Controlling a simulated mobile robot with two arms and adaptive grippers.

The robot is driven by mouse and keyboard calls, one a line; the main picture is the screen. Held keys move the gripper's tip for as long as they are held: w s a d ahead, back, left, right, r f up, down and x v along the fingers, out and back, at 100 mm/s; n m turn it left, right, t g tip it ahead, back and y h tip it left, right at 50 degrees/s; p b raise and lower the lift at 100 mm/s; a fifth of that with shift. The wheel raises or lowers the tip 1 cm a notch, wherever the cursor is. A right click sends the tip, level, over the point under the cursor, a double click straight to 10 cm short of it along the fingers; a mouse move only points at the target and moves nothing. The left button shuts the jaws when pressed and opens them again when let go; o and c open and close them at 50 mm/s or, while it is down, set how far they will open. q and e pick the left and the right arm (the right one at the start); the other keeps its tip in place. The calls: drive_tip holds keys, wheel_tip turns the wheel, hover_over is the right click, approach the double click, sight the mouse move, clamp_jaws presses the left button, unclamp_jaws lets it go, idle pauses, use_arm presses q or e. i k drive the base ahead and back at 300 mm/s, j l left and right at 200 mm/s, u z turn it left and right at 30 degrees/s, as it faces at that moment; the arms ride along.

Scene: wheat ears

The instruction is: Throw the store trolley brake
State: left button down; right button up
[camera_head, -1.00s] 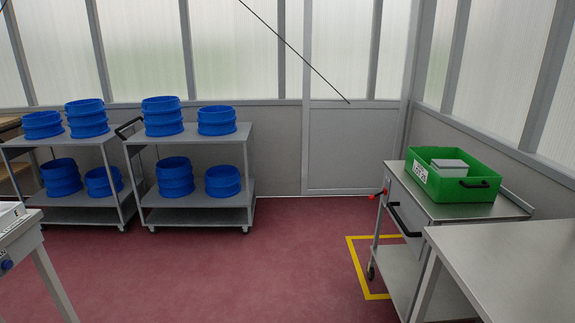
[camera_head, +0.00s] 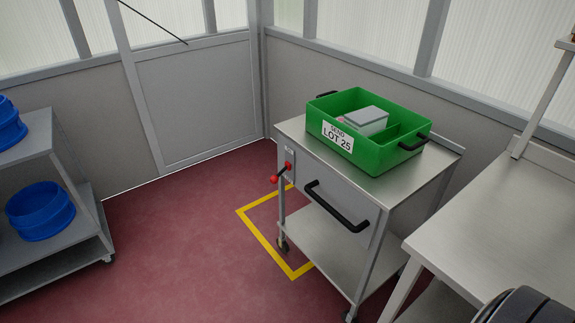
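The store trolley (camera_head: 436,168) is a steel two-shelf cart standing at the yellow floor marking, right of centre. A red-knobbed lever (camera_head: 282,173), which looks like the brake, sits on a small plate at its front left post. A black push handle (camera_head: 335,207) crosses its front panel. A green crate (camera_head: 376,157) labelled "LOT 25" stands on its top, with a grey-lidded box (camera_head: 366,118) inside. A dark rounded part at the bottom right corner looks like part of my own arm. Neither gripper shows.
A steel table (camera_head: 500,215) stands close to the trolley's right side. A grey cart (camera_head: 60,240) with blue tubs (camera_head: 40,210) is at the left edge. The red floor (camera_head: 185,240) between them is clear. Yellow tape (camera_head: 265,240) marks the floor by the trolley.

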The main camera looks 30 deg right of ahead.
sight(274, 178)
drive_tip(key=i+j+z, duration=0.2)
drive_tip(key=i+z, duration=0.2)
drive_tip(key=i+j+z, duration=1.05)
drive_tip(key=j+z, duration=0.15)
